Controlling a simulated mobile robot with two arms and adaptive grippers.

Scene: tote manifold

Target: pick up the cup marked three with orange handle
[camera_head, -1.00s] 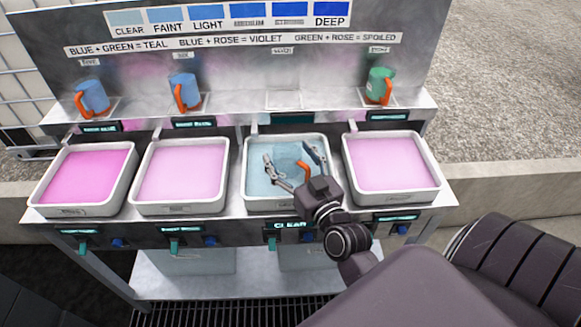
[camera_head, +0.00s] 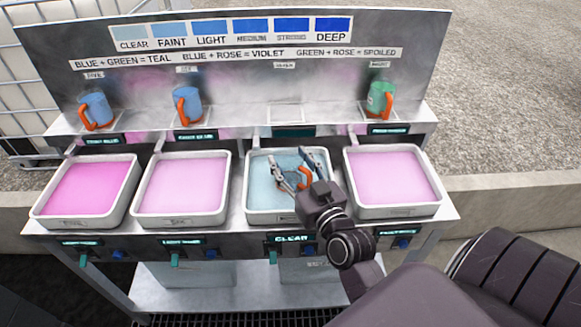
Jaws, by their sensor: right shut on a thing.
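My right gripper (camera_head: 296,166) reaches into the third tray (camera_head: 249,198), which holds pale blue liquid. It is shut on a cup with an orange handle (camera_head: 305,179). The handle shows between the fingers; the cup's body is mostly hidden by the gripper and blends with the liquid. I cannot see a mark on it. The third place on the shelf (camera_head: 294,131) is empty, and the small sign above it is too blurred to read surely. My left gripper is not in view.
Two blue cups with orange handles (camera_head: 96,108) (camera_head: 187,102) and a green one (camera_head: 380,98) stand on the shelf. Trays of pink liquid (camera_head: 132,193) (camera_head: 228,192) (camera_head: 436,189) flank the third tray. A colour chart panel (camera_head: 240,82) rises behind.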

